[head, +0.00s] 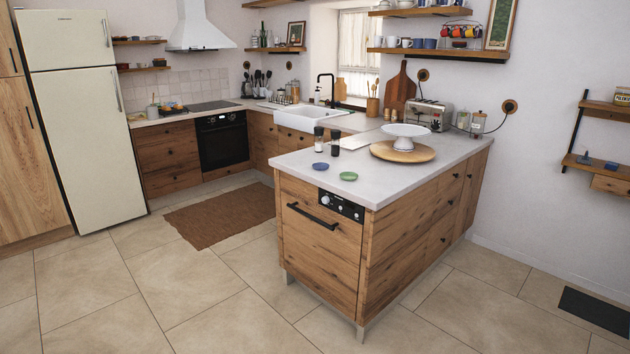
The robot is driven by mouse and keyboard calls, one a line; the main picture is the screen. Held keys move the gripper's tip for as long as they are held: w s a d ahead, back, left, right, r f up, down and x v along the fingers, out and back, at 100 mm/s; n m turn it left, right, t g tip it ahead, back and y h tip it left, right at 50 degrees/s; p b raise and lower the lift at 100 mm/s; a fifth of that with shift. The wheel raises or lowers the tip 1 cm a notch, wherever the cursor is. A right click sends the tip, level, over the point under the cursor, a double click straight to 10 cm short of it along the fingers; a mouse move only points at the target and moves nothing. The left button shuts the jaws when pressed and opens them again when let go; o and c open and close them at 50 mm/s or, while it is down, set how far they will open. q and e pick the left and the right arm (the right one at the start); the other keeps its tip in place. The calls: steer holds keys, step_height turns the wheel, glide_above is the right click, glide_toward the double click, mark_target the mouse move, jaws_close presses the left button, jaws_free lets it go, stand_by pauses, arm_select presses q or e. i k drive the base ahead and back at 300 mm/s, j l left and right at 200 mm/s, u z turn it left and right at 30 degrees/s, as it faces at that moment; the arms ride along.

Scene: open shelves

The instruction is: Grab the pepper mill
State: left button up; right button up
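Two slim shakers or mills with dark tops stand upright on the light countertop (290,163) of the peninsula, near its left edge. The left one (318,140) has a paler lower part. The right one (335,143) looks darker and is probably the pepper mill; they are too small to tell for sure. They stand close together. Neither of my grippers shows in the head view.
A blue dish (320,166) and a green dish (348,176) lie in front of the mills. A white cake stand (406,131) on a round wooden board (402,152) stands to their right. A toaster (429,114) and sink (303,118) are behind. Open tiled floor (160,300) lies in front.

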mark_target(335, 144)
steer(key=i, duration=2.45)
steer(key=z, duration=0.05)
